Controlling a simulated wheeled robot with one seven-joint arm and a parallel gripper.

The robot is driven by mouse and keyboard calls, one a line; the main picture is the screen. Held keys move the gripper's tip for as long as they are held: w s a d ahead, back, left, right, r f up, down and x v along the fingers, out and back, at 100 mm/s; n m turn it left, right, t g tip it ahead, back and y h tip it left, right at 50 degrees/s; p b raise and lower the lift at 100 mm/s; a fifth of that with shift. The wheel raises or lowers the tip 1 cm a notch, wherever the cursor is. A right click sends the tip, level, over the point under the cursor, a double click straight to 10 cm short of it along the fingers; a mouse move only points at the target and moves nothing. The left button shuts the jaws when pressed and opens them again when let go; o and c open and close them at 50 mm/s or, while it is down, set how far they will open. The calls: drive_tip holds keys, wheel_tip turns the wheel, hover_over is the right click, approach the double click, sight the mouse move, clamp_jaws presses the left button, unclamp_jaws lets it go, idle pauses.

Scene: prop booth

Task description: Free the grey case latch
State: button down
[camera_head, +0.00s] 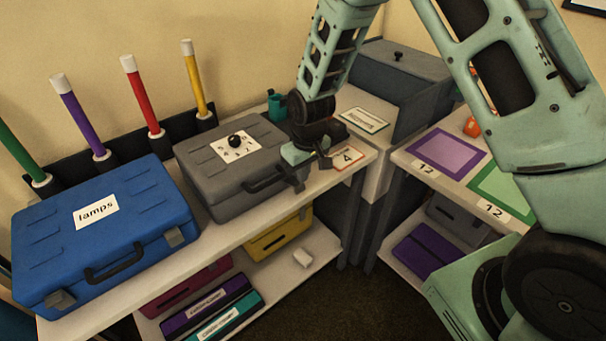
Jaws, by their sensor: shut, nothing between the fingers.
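The grey case (225,184) sits shut on the upper shelf, with a black knob and a numbered white dial (236,148) on its lid. Its dark handle (266,183) is on the front face. A grey latch (298,179) shows near the front right corner, partly hidden by my gripper; I cannot tell whether it is fastened. My gripper (312,161) is shut and empty at that right corner, just above the latch. Whether it touches the latch or the case is not clear.
A blue case (140,220) labelled "lamps" stands left of the grey case. Coloured sticks in black holders line the wall behind. A card marked 4 (348,157) lies right of my gripper. A large dark grey box (398,75) stands behind. Floor shows in front.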

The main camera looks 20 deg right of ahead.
drive_tip(key=shift+w+r, duration=0.1)
drive_tip(key=shift+w, duration=0.1)
drive_tip(key=shift+w+a+r, duration=0.1)
drive_tip(key=shift+w+a, duration=0.15)
drive_tip(key=shift+w, duration=0.4)
